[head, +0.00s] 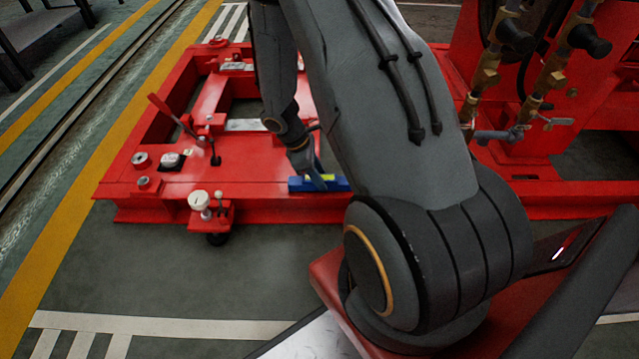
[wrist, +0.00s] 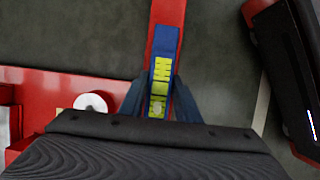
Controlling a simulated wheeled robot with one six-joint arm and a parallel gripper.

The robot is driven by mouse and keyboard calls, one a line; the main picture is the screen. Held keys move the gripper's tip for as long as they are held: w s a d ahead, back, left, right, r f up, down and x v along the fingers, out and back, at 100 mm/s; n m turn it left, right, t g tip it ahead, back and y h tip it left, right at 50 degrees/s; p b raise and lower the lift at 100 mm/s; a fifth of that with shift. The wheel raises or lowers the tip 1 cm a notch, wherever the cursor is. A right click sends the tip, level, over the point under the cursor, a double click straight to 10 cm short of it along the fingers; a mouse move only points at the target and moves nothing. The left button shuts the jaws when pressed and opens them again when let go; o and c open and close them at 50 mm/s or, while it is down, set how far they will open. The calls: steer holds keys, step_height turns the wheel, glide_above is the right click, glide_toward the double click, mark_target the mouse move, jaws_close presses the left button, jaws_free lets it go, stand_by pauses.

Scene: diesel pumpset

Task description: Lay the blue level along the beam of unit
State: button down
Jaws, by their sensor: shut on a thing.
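The blue level (head: 337,184) is a short blue bar with a yellow part. It lies lengthwise along the front red beam (head: 265,208) of the unit in the head view. In the wrist view the level (wrist: 164,45) shows blue with yellow faces and runs in line with the red beam (wrist: 168,12) beneath it. My gripper (head: 318,180) is at the level, with its fingers on either side of it; in the wrist view the gripper (wrist: 158,98) is shut on it. Whether the level's underside touches the beam cannot be told.
On the red frame stand a red lever (head: 172,117), a white-topped knob (head: 199,201) and small fittings. A red panel with brass valves (head: 485,75) rises at the right. Grey floor (head: 180,265) in front is clear. A yellow floor line runs at the left.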

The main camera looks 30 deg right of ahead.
steer(key=shift+f, duration=0.65)
steer(key=c, duration=1.3)
jaws_free()
steer(key=shift+f, duration=0.1)
steer(key=shift+c, duration=0.2)
